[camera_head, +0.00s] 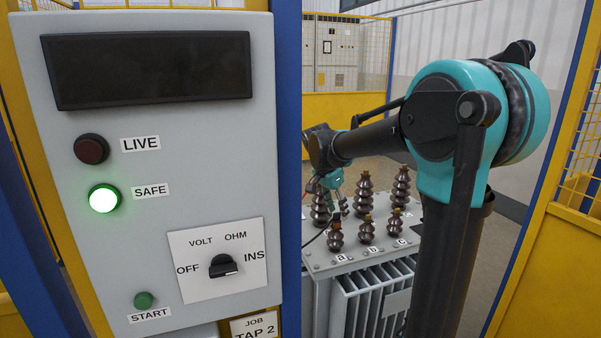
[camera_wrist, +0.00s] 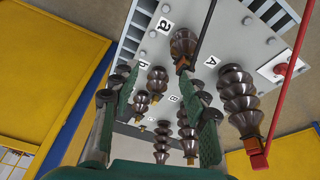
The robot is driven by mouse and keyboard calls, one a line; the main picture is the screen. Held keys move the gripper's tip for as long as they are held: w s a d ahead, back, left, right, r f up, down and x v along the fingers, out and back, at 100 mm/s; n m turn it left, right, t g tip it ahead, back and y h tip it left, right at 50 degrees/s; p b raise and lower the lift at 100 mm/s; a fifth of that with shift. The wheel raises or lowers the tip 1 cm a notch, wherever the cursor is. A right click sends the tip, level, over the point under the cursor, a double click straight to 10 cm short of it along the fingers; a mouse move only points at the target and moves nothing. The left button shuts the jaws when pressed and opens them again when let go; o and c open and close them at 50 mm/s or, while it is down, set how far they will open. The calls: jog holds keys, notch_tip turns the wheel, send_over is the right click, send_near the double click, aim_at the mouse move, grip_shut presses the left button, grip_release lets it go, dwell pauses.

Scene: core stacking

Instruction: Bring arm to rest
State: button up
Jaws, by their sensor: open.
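My gripper (camera_head: 338,207) hangs over the transformer (camera_head: 330,262) at the end of my outstretched arm, above the bushings. In the wrist view, its two green-padded fingers (camera_wrist: 163,108) are apart with nothing held between them; bushings show beyond the gap. A black lead ends at an orange-brown cap on the small bushing by label "a" (camera_wrist: 184,43). A red lead ends at a red clip (camera_wrist: 259,160) on the large bushing (camera_wrist: 238,97) by label "A". In the head view the gripper is small and partly dark against the bushings.
A grey test panel (camera_head: 80,230) fills the left of the head view. Its SAFE lamp (camera_head: 104,199) glows green, the LIVE lamp (camera_head: 91,149) is dark, and the display (camera_head: 150,68) is blank. The selector knob (camera_head: 224,267) points toward INS. Yellow mesh fencing (camera_head: 572,265) stands at the right.

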jog(key=s+d+f+n+t+y, duration=0.1)
jog(key=s+d+f+n, duration=0.1)
jog(key=s+f+n, duration=0.3)
jog(key=s+d+f+n+t+y, duration=0.1)
jog(key=s+f+n, duration=0.5)
jog(key=s+f, duration=0.6)
jog(key=s+d+y, duration=0.1)
jog(key=s+d, duration=0.1)
jog(key=s, duration=0.5)
jog(key=shift+d+f+t, duration=0.15)
jog(key=shift+f+t, duration=0.15)
jog(key=shift+f, duration=0.1)
jog(key=shift+c, duration=0.6)
